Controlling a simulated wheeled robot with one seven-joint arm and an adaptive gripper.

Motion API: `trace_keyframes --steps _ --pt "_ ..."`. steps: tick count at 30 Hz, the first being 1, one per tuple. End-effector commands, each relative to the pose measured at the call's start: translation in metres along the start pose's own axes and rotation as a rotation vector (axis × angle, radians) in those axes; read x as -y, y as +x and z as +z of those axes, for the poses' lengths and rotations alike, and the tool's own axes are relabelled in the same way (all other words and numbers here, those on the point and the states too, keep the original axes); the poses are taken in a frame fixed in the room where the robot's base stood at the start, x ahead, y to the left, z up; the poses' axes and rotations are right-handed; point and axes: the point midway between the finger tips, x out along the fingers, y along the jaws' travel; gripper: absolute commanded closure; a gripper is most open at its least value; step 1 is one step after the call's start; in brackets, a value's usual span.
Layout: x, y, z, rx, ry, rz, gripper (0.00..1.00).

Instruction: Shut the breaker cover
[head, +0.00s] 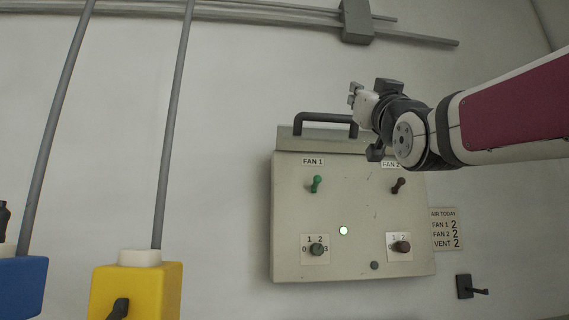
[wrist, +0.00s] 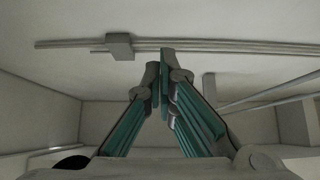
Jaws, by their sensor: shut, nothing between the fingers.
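A pale control box (head: 350,215) is mounted on the wall in the head view. Its face with switches and knobs is exposed. A grey flap (head: 290,142) with a dark bar handle (head: 312,117) runs along its top edge; it looks like the cover standing raised, seen at a steep angle. My gripper (head: 355,94) is above the handle's right end, in front of the wall, and hides part of the flap's right side. Whether it touches the handle cannot be told. In the wrist view my gripper (wrist: 160,68) has its fingers together with nothing between them.
The box carries a green lever (head: 316,184), a brown lever (head: 398,185), two knobs and a lit lamp (head: 343,230). An "AIR TODAY" label (head: 446,229) and a small dark switch (head: 471,287) are at right. Yellow (head: 140,285) and blue (head: 20,285) boxes with conduits stand left.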

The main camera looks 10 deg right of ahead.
Motion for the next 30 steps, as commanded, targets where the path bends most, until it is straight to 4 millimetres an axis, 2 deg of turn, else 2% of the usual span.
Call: trace_keyframes --steps 21,24,30 --pt "0.0 0.09 -0.002 0.003 -0.002 0.0 1.0" --pt "0.0 0.099 -0.001 0.003 -0.001 0.0 1.0" --pt "0.0 0.088 0.024 0.006 0.0 0.0 1.0"
